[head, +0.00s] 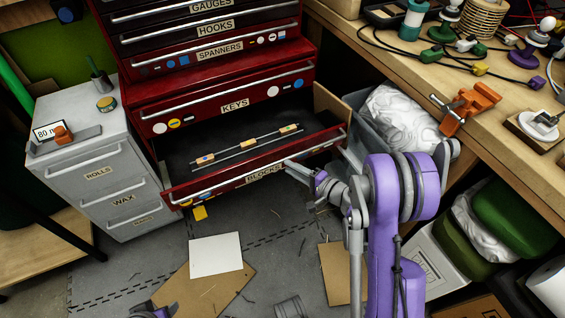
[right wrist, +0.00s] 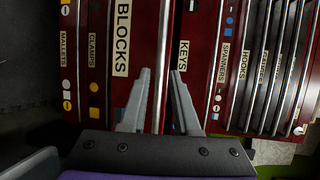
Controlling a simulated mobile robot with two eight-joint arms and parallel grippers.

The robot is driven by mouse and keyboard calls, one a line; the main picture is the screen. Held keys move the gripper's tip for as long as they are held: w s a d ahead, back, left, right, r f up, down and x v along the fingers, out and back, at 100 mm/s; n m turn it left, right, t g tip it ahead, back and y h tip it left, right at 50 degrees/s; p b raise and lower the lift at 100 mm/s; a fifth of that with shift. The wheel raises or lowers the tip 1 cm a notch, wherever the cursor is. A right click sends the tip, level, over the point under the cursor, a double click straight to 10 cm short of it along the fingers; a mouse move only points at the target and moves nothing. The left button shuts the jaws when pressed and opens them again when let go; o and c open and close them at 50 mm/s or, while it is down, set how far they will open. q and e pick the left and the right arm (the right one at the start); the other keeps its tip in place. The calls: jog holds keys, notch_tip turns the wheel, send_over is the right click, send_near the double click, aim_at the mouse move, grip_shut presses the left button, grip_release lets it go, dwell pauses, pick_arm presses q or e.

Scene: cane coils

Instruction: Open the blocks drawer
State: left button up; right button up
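The blocks drawer (head: 245,180) is the red drawer below the keys drawer (head: 236,102). It stands pulled well out, its dark inside showing thin rods with small coloured pieces. Its label (right wrist: 122,38) and long silver handle (right wrist: 164,50) show in the right wrist view. My right gripper (head: 291,168) is at the drawer's front, near the right end of the handle. In the right wrist view its two fingertips (right wrist: 160,71) are apart with the handle between them, and a gap shows. A part of my left arm (head: 152,311) is at the bottom edge, its fingers unclear.
A grey cabinet (head: 88,150) stands left of the red chest. A grey bin with white bags (head: 400,118) and a workbench (head: 470,105) with an orange clamp (head: 467,108) are at the right. Cardboard (head: 212,287) and a white sheet (head: 216,254) lie on the floor before the drawer.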

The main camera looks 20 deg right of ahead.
pick_arm(q)
jog(key=shift+r, duration=0.15)
pick_arm(e)
jog(key=v, duration=0.5)
jog(key=shift+s+r, duration=0.1)
jog(key=s+a+r+n+g+h, duration=0.1)
jog(key=s+a+n+g, duration=0.25)
jog(key=a, duration=0.25)
jog(key=s+a+r+n+g, duration=0.1)
jog(key=s+a+n+g, duration=0.25)
jog(key=a, duration=0.25)
jog(key=s+r+n+g+h, duration=0.3)
jog(key=s+n+h, duration=0.35)
jog(key=s, duration=0.85)
pick_arm(q)
notch_tip(320, 180, up, 20)
jog(key=w+p, duration=0.1)
jog(key=p, duration=1.7)
jog(key=shift+w+r+t, duration=0.25)
jog(key=shift+w+t, duration=0.15)
pick_arm(e)
notch_tip(320, 180, up, 21)
jog(key=w+d, duration=0.1)
jog(key=w, duration=0.1)
jog(key=shift+f+t+y, duration=0.15)
jog(key=shift+t+y, duration=0.2)
jog(key=shift+t, duration=0.05)
